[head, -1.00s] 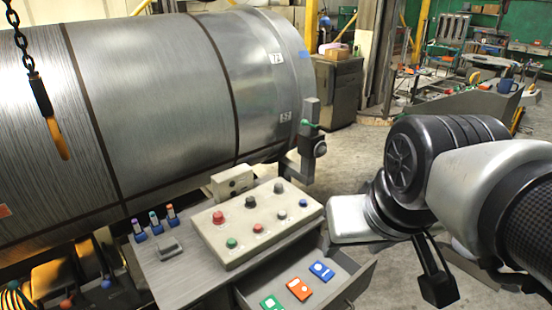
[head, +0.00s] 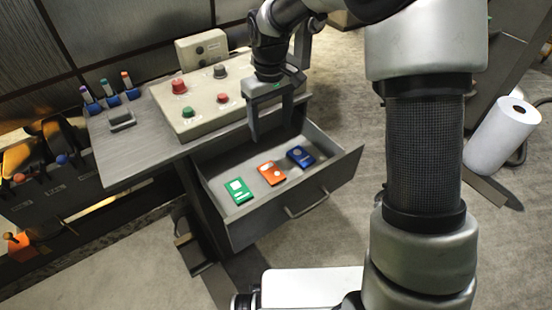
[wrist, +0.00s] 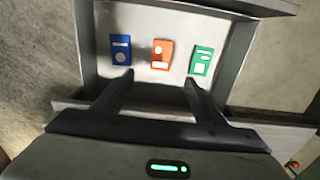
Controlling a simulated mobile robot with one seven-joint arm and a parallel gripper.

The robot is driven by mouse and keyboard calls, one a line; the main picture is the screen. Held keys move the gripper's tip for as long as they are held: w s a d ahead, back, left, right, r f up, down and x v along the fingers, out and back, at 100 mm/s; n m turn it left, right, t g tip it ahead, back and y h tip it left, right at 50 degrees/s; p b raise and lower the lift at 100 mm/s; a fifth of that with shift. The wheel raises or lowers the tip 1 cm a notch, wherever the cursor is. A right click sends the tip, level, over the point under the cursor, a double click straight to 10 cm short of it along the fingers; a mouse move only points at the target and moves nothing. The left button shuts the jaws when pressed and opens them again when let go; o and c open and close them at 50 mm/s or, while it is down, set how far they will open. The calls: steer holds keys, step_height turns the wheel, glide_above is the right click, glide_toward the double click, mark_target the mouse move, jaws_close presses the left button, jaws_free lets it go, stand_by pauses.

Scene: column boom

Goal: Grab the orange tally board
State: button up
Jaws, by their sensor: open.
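The orange tally board (head: 271,173) lies flat in the open drawer (head: 243,222), between a green board (head: 238,191) and a blue board (head: 300,156). In the wrist view the orange board (wrist: 161,54) is in the middle, with the blue one (wrist: 121,49) on its left and the green one (wrist: 201,61) on its right. My gripper (head: 270,128) is open and empty above the back of the drawer, apart from the boards. In the wrist view my gripper's fingertips (wrist: 158,78) spread to either side below the orange board.
The grey desk (head: 150,150) carries a button console (head: 205,107) beside the drawer. Several small coloured-top holders (head: 110,97) stand at its left. The desk edge is close to my gripper.

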mark_target(272, 172)
steer(key=f+b, duration=0.1)
steer(key=f, duration=0.4)
steer(key=f+b, duration=0.2)
steer(key=f, duration=0.4)
steer(key=f+b, duration=0.1)
steer(key=f, duration=0.5)
steer(key=shift+s+a, duration=0.1)
steer(key=shift+s, duration=0.15)
steer(key=shift+c, duration=0.5)
steer(key=c, duration=1)
